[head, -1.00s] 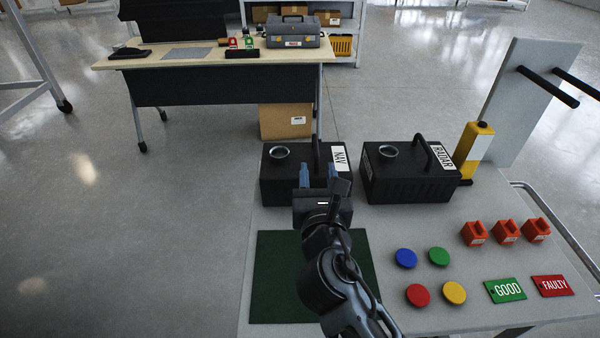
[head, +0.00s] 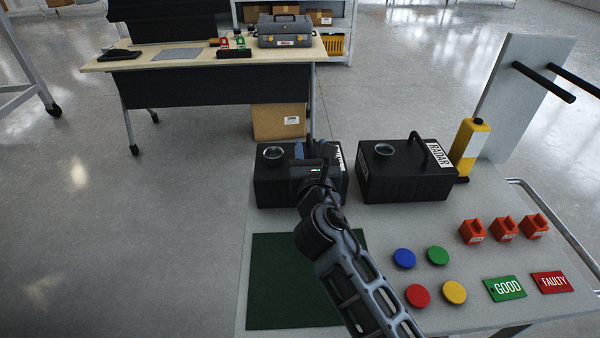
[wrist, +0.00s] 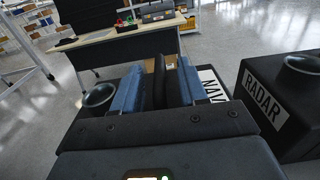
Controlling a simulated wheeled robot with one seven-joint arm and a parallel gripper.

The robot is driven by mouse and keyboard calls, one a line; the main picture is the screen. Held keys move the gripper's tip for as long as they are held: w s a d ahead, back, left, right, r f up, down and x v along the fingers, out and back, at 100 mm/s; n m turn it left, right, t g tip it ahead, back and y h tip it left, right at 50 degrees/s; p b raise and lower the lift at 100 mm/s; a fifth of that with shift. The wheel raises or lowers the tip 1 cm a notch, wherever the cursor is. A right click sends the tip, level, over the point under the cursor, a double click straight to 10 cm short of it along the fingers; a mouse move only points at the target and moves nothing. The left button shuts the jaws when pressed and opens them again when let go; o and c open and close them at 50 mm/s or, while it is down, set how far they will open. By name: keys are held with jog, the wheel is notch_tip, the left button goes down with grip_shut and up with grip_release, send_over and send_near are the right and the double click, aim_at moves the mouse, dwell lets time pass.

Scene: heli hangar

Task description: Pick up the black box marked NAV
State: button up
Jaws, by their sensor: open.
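The black box marked NAV (head: 272,187) stands at the back left of the grey table, with a round metal-rimmed port on its top left. In the wrist view the NAV box (wrist: 97,101) shows its white label at the right and a black handle between my fingers. My gripper (head: 313,150) is over the top of the box, and in the wrist view my gripper (wrist: 160,85) has its two blue fingers apart, one on each side of the handle. Whether the fingers touch the handle cannot be told. In the head view my gripper and arm hide the handle and most of the label.
A black RADAR box (head: 405,185) stands close to the right. A green mat (head: 290,285), coloured discs (head: 404,258), orange blocks (head: 503,229) and GOOD (head: 505,289) and FAULTY (head: 551,282) tags lie nearer.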

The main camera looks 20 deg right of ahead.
grip_shut()
dwell(0.5)
dwell(0.8)
jog(key=shift+r, duration=0.25)
